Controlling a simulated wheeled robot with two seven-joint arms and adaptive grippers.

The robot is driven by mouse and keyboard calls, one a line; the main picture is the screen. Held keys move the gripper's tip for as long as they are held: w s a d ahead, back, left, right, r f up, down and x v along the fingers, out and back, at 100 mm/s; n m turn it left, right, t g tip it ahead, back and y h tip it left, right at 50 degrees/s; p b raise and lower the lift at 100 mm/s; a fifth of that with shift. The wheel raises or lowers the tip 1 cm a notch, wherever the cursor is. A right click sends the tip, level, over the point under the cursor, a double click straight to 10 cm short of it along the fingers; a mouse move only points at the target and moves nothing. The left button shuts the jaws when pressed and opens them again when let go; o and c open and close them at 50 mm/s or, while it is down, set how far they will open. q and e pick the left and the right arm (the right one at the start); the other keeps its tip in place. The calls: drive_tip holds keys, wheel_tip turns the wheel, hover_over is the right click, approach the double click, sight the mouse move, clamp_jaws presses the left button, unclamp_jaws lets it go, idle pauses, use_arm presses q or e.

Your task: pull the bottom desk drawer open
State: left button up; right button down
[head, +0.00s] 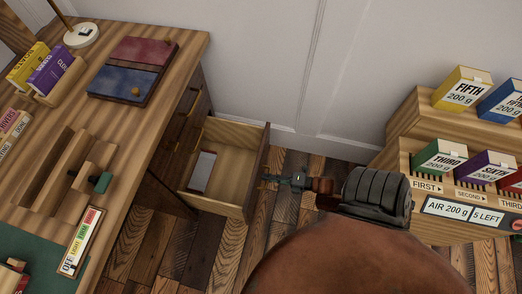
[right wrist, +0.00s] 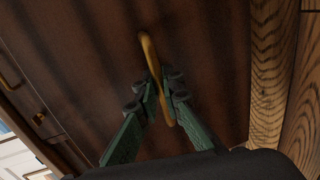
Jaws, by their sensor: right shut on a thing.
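The desk drawer (head: 227,158) stands pulled out from the desk (head: 150,140), with a light flat item (head: 202,171) lying inside it. It sits low at the desk's right side. My right gripper (head: 268,179) is at the outer face of the drawer front. In the right wrist view, the gripper (right wrist: 160,95) is shut on a curved brass handle (right wrist: 148,52) on the dark drawer front (right wrist: 90,60). Whether another drawer lies below is hidden. My left gripper is not in view.
A stepped wooden shelf (head: 405,120) with labelled boxes stands at the right. The desk top holds a red and blue tray (head: 130,70), a lamp base (head: 82,35) and small boxes (head: 52,72). Plank floor (head: 190,245) lies open in front of the drawer.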

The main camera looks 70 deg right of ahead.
drive_tip(key=shift+s, duration=0.55)
drive_tip(key=c, duration=2.1)
unclamp_jaws()
drive_tip(key=shift+d, duration=0.1)
drive_tip(key=shift+d+v, duration=0.2)
drive_tip(key=shift+v, duration=4)
drive_tip(key=shift+f, duration=0.15)
drive_tip(key=shift+w, duration=0.1)
